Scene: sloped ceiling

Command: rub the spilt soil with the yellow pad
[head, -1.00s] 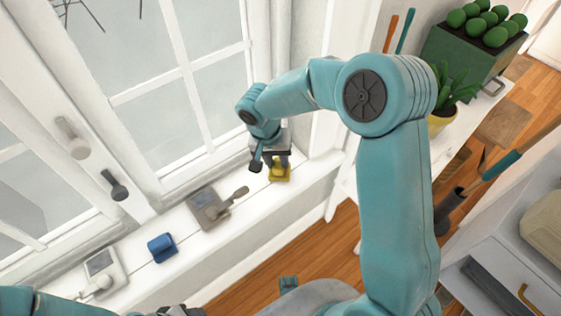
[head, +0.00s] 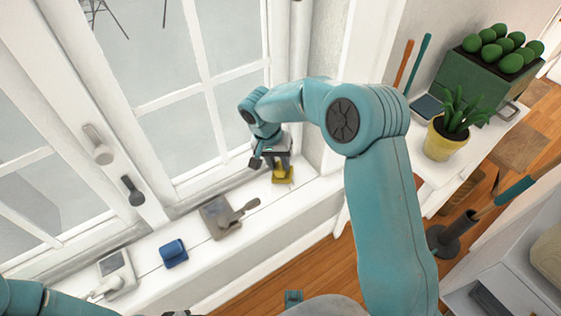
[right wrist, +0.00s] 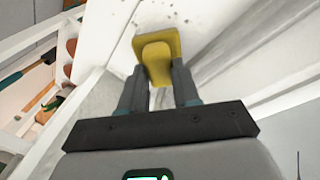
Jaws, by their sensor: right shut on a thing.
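The yellow pad (head: 282,175) is at the far end of the white window sill, by the corner. My right gripper (head: 277,161) is above it, shut on its raised grip. In the right wrist view the pad (right wrist: 160,45) shows between the two fingers of the gripper (right wrist: 158,78). Small dark specks of spilt soil (right wrist: 172,15) lie on the white surface just beyond the pad. I cannot make out the soil in the head view. My left arm enters at the lower left; its fingers are not in view.
On the sill are a grey block with a handle (head: 222,216), a blue block (head: 174,253) and a white device (head: 116,273). The window (head: 170,100) stands close behind. To the right is a white shelf with a yellow-potted plant (head: 446,140) and a green planter (head: 485,78).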

